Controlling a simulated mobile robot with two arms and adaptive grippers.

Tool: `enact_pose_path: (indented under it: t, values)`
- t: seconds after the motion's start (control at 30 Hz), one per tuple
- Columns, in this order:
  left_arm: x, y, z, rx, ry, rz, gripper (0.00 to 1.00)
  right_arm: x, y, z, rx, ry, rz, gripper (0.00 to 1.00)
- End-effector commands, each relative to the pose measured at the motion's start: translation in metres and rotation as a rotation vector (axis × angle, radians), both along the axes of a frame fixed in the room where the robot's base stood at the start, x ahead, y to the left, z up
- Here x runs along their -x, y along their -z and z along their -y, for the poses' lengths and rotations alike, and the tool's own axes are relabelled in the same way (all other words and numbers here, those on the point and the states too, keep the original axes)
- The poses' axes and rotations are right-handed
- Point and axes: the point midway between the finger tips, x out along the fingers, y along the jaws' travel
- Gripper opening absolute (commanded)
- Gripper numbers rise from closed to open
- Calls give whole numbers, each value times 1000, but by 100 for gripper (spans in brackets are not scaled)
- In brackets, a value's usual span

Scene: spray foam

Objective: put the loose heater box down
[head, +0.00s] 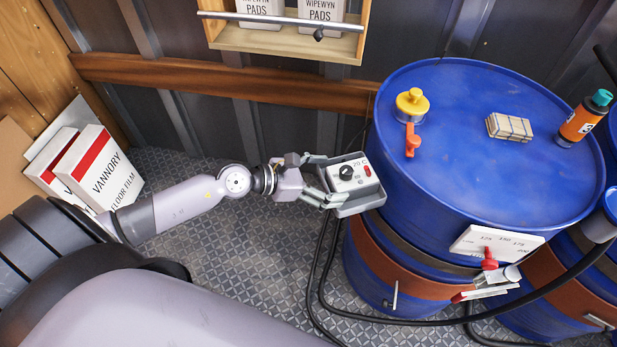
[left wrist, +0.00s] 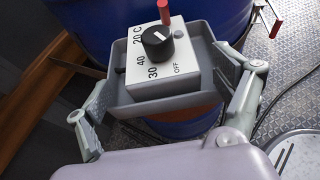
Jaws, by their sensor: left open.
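The heater box (head: 352,174) is a small pale box with a black dial and a red switch. It sits in a grey tray (head: 362,204) against the left side of the blue drum. My left gripper (head: 327,181) is open, with one finger on each side of the tray and box. I cannot tell whether the fingers touch the tray. My right gripper is not in view.
The blue drum (head: 460,190) bears a yellow cap (head: 412,102), an orange valve (head: 412,140), a small banded block (head: 509,127) and an orange bottle (head: 582,118). Black cables (head: 318,280) run down to the floor. White cartons (head: 97,172) stand at left. Floor between is clear.

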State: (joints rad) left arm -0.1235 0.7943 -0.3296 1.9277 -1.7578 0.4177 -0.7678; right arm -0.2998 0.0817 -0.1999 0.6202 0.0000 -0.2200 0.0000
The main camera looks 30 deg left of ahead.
Motion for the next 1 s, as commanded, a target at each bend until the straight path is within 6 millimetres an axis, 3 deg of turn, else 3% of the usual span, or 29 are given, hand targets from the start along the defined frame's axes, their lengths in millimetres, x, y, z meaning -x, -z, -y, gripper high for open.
enact_pose_path:
  t: [0.1,0.3,0.77,0.87,0.97,1.0]
  values:
    - [21,-6,-19,-6,2,-4,88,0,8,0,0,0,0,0]
    - [39,-19,-36,-1,1,-3,88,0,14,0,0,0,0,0]
    - [45,-26,-44,5,-4,-2,88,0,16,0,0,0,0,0]
    - [38,-14,-56,74,-79,-54,88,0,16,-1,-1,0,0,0]
    - [23,23,-87,266,-283,-189,88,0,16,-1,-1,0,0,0]
    - [17,46,-105,378,-402,-264,88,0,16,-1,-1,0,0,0]
